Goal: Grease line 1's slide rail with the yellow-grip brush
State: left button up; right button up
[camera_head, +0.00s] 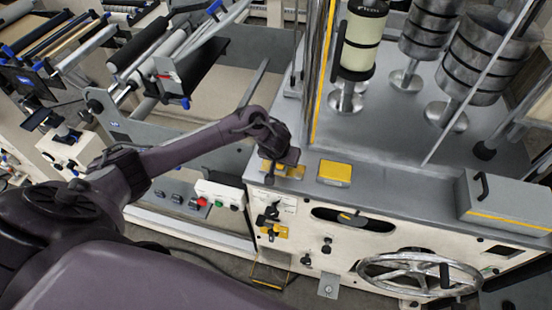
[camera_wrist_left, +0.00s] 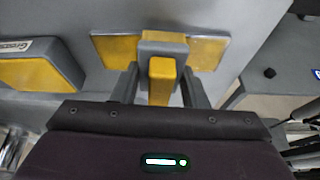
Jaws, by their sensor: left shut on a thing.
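My left gripper (camera_head: 283,172) is at the front left of the grey machine top. In the left wrist view its two fingers (camera_wrist_left: 161,90) are shut on the yellow-grip brush (camera_wrist_left: 162,82), either side of its yellow grip. A grey block shows beyond the grip; bristles are hidden. A flat yellow pad (camera_wrist_left: 118,48) lies under the brush; I cannot tell if they touch. A yellow-faced grease box (camera_head: 335,173) sits just right of the gripper; its partly legible label shows in the left wrist view (camera_wrist_left: 40,75). I cannot identify line 1's slide rail. My right gripper is not in view.
Bright upright posts (camera_head: 318,70) rise behind the gripper. A cream roll (camera_head: 360,45) and grey stacked cylinders (camera_head: 480,55) stand on the machine top. A grey box (camera_head: 505,200) sits at right. Below are a handwheel (camera_head: 420,273) and a button box (camera_head: 218,194). Rollers fill the left.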

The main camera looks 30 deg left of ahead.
aim_at(267, 165)
pick_arm(q)
jog(key=shift+w+d, duration=0.3)
jog(key=shift+d, duration=0.95)
jog(key=shift+w+d, duration=0.3)
jog(key=shift+d, duration=0.95)
jog(key=shift+w+d, duration=0.3)
jog(key=shift+d, duration=0.95)
jog(key=shift+s+a, duration=0.5)
jog(key=shift+a, duration=1.5)
jog(key=shift+s+a, duration=0.5)
jog(key=shift+a, duration=1.55)
jog(key=shift+s+a, duration=0.5)
jog(key=shift+a, duration=1.5)
jog(key=shift+s+a, duration=0.15)
jog(key=shift+a, duration=0.55)
jog(key=shift+s+a, duration=0.15)
jog(key=shift+a, duration=0.5)
jog(key=shift+w+d+r, duration=0.1)
jog(key=shift+d+r, duration=0.05)
jog(key=shift+r, duration=2.9)
jog(key=shift+r, duration=0.15)
jog(key=shift+r, duration=1.35)
